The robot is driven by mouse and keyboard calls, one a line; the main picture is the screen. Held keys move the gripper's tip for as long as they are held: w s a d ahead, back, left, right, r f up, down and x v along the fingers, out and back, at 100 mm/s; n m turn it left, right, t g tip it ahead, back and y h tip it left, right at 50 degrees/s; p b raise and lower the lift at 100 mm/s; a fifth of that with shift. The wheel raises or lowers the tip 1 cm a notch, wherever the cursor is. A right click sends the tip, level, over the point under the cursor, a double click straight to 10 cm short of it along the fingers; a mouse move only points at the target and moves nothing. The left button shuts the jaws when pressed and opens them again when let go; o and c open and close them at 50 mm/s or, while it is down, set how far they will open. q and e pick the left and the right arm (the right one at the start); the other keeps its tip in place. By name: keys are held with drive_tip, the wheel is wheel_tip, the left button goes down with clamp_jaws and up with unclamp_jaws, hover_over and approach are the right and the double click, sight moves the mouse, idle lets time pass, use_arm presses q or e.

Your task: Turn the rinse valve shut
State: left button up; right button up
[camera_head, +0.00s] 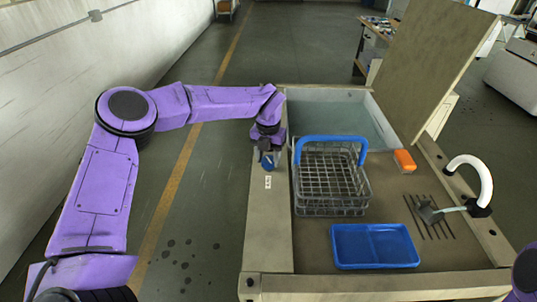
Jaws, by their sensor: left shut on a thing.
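My left gripper (267,151) reaches down over the left rim of the wash station. It is shut on the rinse valve (267,166), of which a small blue part shows below the fingers. The rest of the valve is hidden by the gripper, so I cannot tell how far it is turned. A small white label (268,182) with dark marks is on the rim just in front of the valve. My right gripper is out of view; only a bit of purple arm shows at the lower right edge.
A wire basket (331,203) with a blue handle stands right of the valve. Behind it is a water tank (345,108). A blue tray (374,262), an orange block (405,161) and a white curved spout (486,180) are farther right. The floor left of the station is clear.

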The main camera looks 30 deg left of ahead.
sight(269, 160)
use_arm(q)
drive_tip(key=m+p, duration=0.1)
drive_tip(key=m, duration=0.4)
drive_tip(key=shift+f, duration=0.1)
drive_tip(key=shift+p, duration=0.3)
idle(0.4)
drive_tip(key=o, duration=1)
drive_tip(key=shift+o, duration=0.2)
wheel_tip(269, 160, up, 10)
drive_tip(key=b, duration=0.2)
drive_tip(key=shift+r, duration=0.25)
